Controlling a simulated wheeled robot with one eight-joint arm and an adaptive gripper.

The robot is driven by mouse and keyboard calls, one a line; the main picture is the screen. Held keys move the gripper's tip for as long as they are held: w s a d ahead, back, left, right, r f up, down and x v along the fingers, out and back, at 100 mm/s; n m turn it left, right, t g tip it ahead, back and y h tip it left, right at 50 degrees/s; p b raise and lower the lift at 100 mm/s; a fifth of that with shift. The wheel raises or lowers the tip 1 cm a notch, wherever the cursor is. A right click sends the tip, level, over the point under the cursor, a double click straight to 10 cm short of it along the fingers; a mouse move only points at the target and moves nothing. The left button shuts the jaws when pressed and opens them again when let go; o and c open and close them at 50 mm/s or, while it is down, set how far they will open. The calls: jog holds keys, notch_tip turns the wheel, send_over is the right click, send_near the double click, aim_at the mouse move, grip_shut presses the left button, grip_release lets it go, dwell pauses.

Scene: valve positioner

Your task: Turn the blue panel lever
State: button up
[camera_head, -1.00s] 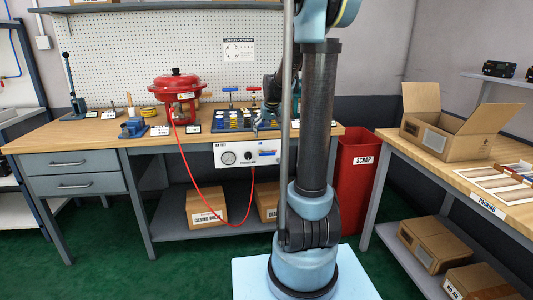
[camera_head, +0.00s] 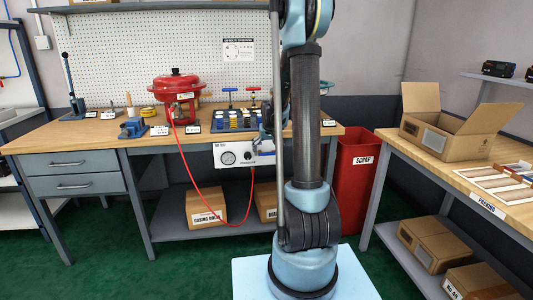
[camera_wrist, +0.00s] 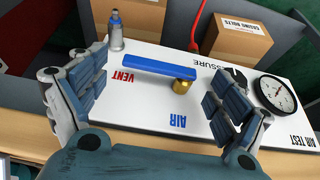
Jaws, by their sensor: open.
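The blue lever (camera_wrist: 160,69) shows in the wrist view on a white panel (camera_wrist: 140,110). Its bar runs from a brass pivot (camera_wrist: 182,87) leftward, its free end just above the red VENT label (camera_wrist: 121,77). The blue AIR label (camera_wrist: 178,121) is below the pivot. My gripper (camera_wrist: 155,77) is open and empty, one finger left of the lever and one right of the pivot, with gaps visible. In the head view the panel (camera_head: 233,166) hangs under the bench's front edge, and my gripper and arm hide most of its right part, the lever included.
The panel carries a pressure gauge (camera_wrist: 275,94) and a black knob (camera_wrist: 236,77). A grey fitting (camera_wrist: 116,32) stands out at its far edge. A red hose (camera_head: 205,200) hangs from the red actuator (camera_head: 176,88) to the panel. The wooden bench top (camera_head: 90,133) is just above the panel.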

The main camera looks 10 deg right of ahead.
jog(key=shift+w+f, duration=0.1)
jog(key=shift+f, duration=0.2)
jog(key=shift+a, duration=0.1)
jog(key=c, duration=1.5)
jog(key=shift+d, duration=0.2)
